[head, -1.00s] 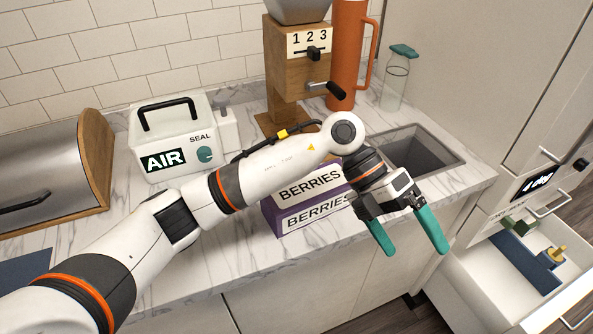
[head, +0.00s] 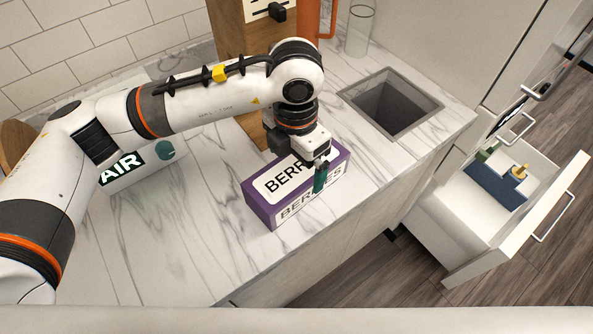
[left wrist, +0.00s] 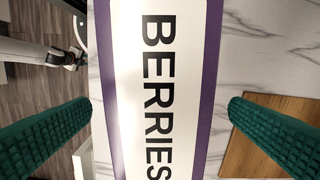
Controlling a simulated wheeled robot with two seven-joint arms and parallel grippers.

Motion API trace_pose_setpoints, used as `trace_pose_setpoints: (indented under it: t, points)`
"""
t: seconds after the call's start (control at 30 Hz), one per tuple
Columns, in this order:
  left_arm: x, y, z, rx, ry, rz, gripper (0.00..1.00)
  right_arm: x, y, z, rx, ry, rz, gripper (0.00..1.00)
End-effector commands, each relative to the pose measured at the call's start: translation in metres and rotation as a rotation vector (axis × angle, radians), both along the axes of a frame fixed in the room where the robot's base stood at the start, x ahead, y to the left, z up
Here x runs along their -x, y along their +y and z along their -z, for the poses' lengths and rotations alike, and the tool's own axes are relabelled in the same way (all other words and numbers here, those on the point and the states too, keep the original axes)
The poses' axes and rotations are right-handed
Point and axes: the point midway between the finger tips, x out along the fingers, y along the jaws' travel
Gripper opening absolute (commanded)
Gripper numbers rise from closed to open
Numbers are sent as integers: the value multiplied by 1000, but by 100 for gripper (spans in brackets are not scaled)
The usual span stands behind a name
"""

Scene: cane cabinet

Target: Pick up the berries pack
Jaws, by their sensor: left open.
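The berries pack (head: 262,203) is a purple box with white labels reading BERRIES, lying on the marble counter near its front edge. My left gripper (head: 300,170) is over it, pointing down, and hides part of its top and front. In the left wrist view the pack (left wrist: 198,90) runs top to bottom between two green fingers. My left gripper (left wrist: 158,112) is open there, with a gap on each side of the pack. A white arm, apparently my right one, shows small at that view's upper left; its gripper (left wrist: 74,58) is too small to read.
A sink (head: 395,105) is set in the counter to the right. A wooden dispenser (head: 238,45) stands behind the pack, and a white AIR sealer (head: 150,180) is to the left. An open drawer (head: 490,205) juts out at the right.

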Motion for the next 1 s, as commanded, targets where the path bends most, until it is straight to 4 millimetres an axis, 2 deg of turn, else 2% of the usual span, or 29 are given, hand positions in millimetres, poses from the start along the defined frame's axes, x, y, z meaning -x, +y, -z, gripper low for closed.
trace_pose_setpoints:
  t: [0.23, 0.37, 0.5, 0.77, 0.8, 0.87, 1.0]
  points:
    - [1, -1, 18, 0, 4, 0, 100, -2, -1, -10, 0, -3, 0, 34]
    - [1, -4, 38, -1, 5, 0, 100, -5, 0, -22, 1, -6, 0, 34]
    - [0, -4, 56, 0, 3, 0, 100, -6, 0, -23, 0, -8, 0, 34]
    - [-1, -4, 61, 1, 0, 0, 100, -6, 4, -23, -4, -9, 2, 34]
    - [-1, -4, 61, 1, 0, 0, 98, -6, 4, -23, -5, -9, 2, 34]
    - [-1, -4, 61, 1, 0, 0, 89, -7, 5, -23, -6, -9, 2, 34]
    - [-1, -4, 61, 1, 0, 0, 66, -7, 6, -23, -7, -10, 2, 34]
